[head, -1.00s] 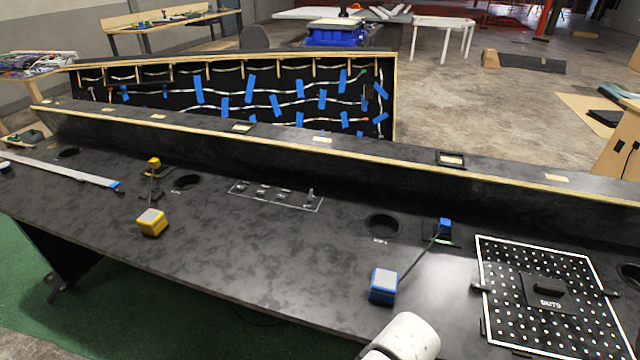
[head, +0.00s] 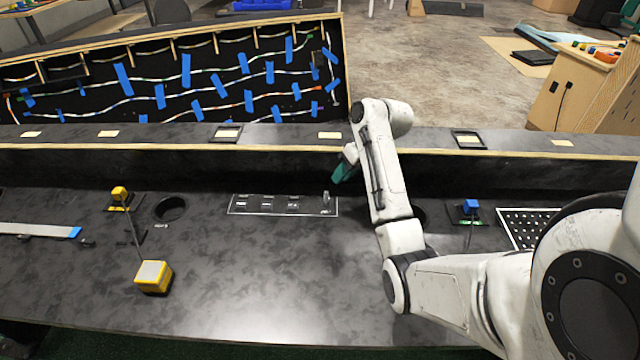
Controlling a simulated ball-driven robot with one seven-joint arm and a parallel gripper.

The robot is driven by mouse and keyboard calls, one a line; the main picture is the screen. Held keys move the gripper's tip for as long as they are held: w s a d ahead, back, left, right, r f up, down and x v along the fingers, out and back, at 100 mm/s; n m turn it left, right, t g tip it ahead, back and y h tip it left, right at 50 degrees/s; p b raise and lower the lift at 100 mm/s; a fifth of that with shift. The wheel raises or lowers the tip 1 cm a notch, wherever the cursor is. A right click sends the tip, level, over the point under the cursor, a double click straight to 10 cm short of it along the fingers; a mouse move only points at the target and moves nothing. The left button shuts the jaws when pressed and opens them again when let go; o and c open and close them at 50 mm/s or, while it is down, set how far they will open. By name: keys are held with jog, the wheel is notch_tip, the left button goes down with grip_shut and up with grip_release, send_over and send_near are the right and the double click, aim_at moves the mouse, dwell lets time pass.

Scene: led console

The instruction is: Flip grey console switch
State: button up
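The grey console switch (head: 326,199) is a small grey lever standing up at the right end of a white-outlined panel (head: 270,206) on the black console. Several small labelled fittings sit in a row to its left. My gripper (head: 342,172) shows as a small dark green part at the end of my white arm. In the picture it is just above and to the right of the switch, apart from it. My arm hides most of it, so I cannot tell whether its fingers are open or shut.
A yellow cube (head: 153,276) and a smaller yellow block (head: 120,194) are left of the panel. A round hole (head: 170,208) lies between them and the panel. A blue block (head: 471,207) and a dotted board (head: 525,228) are right of my arm. A raised ledge (head: 270,149) runs behind.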

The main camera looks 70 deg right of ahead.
aim_at(327, 192)
jog(key=x, duration=0.7)
jog(key=d+x, duration=0.1)
jog(key=x, duration=0.2)
jog(key=shift+f, duration=0.2)
grip_shut()
